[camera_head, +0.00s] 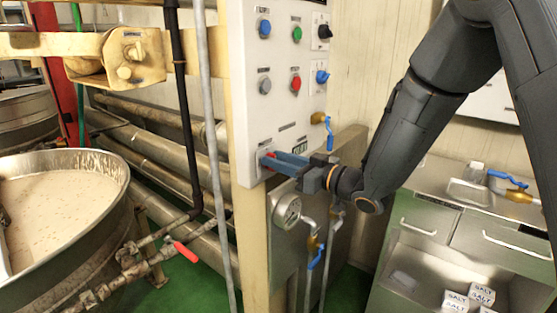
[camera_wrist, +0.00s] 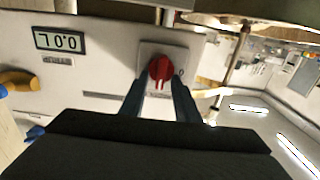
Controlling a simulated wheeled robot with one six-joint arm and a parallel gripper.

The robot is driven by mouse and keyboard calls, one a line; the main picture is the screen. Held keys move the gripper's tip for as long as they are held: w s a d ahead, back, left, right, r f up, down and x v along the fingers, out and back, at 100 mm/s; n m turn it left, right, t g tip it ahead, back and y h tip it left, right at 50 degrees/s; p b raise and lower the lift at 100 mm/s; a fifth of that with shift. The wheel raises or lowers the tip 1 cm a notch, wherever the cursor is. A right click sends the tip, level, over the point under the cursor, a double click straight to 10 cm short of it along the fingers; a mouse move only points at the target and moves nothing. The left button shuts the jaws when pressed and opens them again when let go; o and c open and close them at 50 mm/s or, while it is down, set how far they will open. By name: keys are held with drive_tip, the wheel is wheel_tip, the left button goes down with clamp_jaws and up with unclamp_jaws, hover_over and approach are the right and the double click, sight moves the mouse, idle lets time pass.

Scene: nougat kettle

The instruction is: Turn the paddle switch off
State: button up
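The paddle switch is a red rotary knob (camera_wrist: 160,68) on a pale square plate in the wrist view, with a "0" mark beside it. In the head view a bit of its red (camera_head: 269,153) shows at the lower left of the white control panel (camera_head: 252,110), partly hidden by my fingers. My gripper (camera_head: 267,160) reaches the panel from the right. In the wrist view its two blue-grey fingers (camera_wrist: 159,84) are apart, one on each side of the knob's lower part. I cannot tell whether they touch it.
Blue, green and red buttons (camera_head: 296,83) sit higher on the panel. A digital display (camera_wrist: 59,41) is near the knob. A kettle (camera_head: 65,215) stands left; a steel counter (camera_head: 470,200) is right.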

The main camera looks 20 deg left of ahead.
clamp_jaws()
drive_tip(key=shift+f+n+b, duration=0.1)
drive_tip(key=shift+n+b, duration=0.3)
drive_tip(key=shift+n, duration=0.1)
drive_tip(key=n+b, duration=0.5)
drive_tip(key=f+n+b, duration=0.1)
drive_tip(key=n+b, duration=0.5)
drive_tip(key=s+n+b, duration=0.1)
drive_tip(key=n+b, duration=0.4)
drive_tip(key=b, duration=0.1)
drive_tip(key=shift+s+a+f+n, duration=0.15)
drive_tip(key=shift+a+n, duration=0.1)
drive_tip(key=shift+n, duration=0.15)
drive_tip(key=shift+b, duration=0.3)
